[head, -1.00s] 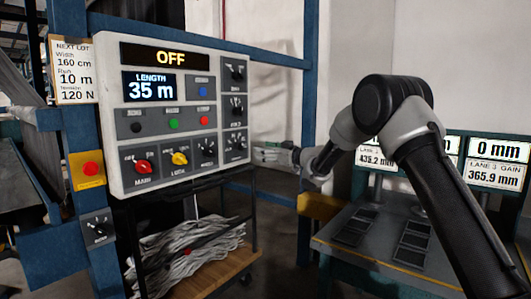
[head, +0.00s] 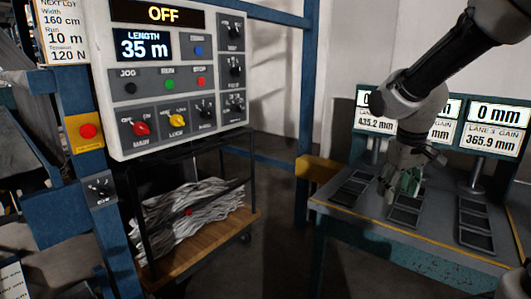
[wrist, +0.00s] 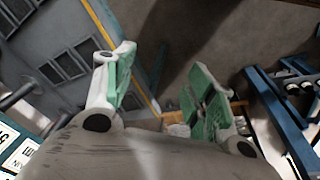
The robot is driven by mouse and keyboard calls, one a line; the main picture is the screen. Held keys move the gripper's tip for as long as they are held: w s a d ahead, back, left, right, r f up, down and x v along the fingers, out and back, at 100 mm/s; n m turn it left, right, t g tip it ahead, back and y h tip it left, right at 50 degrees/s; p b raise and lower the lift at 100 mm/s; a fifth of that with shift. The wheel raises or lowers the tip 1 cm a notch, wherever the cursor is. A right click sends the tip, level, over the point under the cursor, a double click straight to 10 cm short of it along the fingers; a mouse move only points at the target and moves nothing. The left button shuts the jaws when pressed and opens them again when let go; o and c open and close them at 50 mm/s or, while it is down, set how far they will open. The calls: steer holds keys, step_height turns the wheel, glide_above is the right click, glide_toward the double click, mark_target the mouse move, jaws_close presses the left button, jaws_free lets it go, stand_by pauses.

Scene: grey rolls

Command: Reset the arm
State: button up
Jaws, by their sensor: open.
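My gripper (head: 402,184) hangs from the folded arm at the right of the head view, in front of the bench with dark pads. Its fingers point down. In the wrist view my gripper (wrist: 160,92) has two green-padded fingers spread wide apart with nothing between them. Floor and the bench's edge show beyond them. I cannot tell in the head view how far the fingertips are above the bench.
A control panel (head: 182,92) reading OFF and 35 m stands at the left. Below it a cart (head: 205,242) holds grey strands. The bench (head: 345,218) carries several dark pads and display signs (head: 492,139). Open floor (head: 285,240) lies between cart and bench.

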steer(key=s+d+r+m+t, duration=0.1)
steer(key=s+r, duration=0.2)
steer(key=s, duration=0.6)
steer(key=s+d+r+m+t+y, duration=0.1)
steer(key=s+d+r, duration=0.1)
steer(key=s, duration=0.7)
steer(key=shift+r+m, duration=0.3)
steer(key=shift+r, duration=0.25)
steer(key=shift+w, duration=0.1)
steer(key=shift+c, duration=0.4)
